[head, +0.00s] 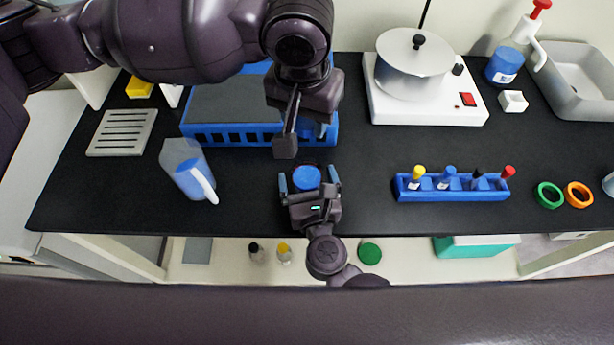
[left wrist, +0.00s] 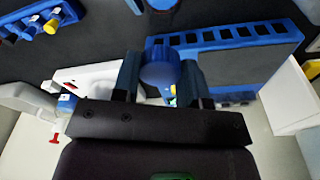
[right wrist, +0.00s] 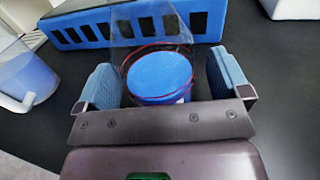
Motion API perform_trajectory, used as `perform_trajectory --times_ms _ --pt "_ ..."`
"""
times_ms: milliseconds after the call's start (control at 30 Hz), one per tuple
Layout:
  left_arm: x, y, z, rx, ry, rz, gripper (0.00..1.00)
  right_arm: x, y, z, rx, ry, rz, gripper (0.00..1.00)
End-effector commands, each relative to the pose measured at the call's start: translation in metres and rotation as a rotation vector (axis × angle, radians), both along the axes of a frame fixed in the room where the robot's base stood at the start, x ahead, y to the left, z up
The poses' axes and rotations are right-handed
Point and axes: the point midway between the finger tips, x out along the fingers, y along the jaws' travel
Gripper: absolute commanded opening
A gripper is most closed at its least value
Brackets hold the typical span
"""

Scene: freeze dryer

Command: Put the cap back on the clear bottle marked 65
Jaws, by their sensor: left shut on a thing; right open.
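A clear round vessel with blue inside (head: 306,178) stands on the black bench, and it also shows in the right wrist view (right wrist: 160,78). I cannot read a number on it. My right gripper (head: 310,188) is open, with one finger (right wrist: 100,88) on each side of the vessel. My left gripper (head: 287,140) is above and behind the vessel, pointing down. It is shut on a blue round cap (left wrist: 160,66), clearest in the left wrist view between the two fingers. In the head view the cap is mostly hidden by the gripper.
A clear pitcher with blue liquid (head: 188,168) stands at left. A blue slotted unit (head: 220,133) is behind the vessel. A blue rack with coloured-top tubes (head: 452,190), a green ring (head: 549,195) and an orange ring (head: 578,195) lie right. A white heater with a pot (head: 430,112) stands behind.

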Motion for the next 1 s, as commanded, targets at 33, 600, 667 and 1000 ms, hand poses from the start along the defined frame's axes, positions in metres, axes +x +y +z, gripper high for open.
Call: perform_trajectory --times_ms 33,600,667,1000 --pt "0.0000 0.0000 0.0000 0.000 0.000 0.000 0.18 0.0026 0.0008 -0.0001 0.000 0.000 0.000 0.94" --pt "0.0000 -0.0001 0.0000 0.000 0.000 0.000 0.18 0.0051 0.0013 0.0001 0.000 0.000 0.001 0.64" --pt "0.0000 -0.0001 0.0000 0.000 0.000 0.000 0.18 0.0051 0.0013 0.0001 0.000 0.000 0.001 0.55" --pt "-0.0003 0.0000 -0.0047 0.000 0.001 0.000 0.18 0.0050 0.0013 0.0000 0.000 0.000 0.001 0.21"
